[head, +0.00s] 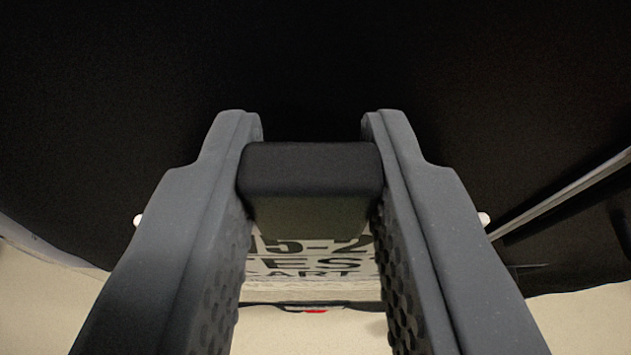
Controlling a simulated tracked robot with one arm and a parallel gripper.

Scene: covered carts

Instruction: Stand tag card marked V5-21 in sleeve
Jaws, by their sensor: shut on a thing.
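My gripper (311,150) is shut on the dark grip block along one edge of the tag card. The white tag card (312,262) shows between the fingers, with black print reading partly "5-2" and, below it, parts of words like "TEST" and "CART". The fingers hide both sides of the card, so the full mark cannot be read. A thin dark edge with a small red and white mark (314,309) shows beyond the card's printed face. I cannot tell whether it is part of the sleeve, and no sleeve shows clearly.
A large black cover (310,60) fills the view behind and around my gripper. A pale grey bar (565,198) runs slantwise at the right. Small white spots show just outside each finger. Beige floor (50,305) shows at the lower left and lower right.

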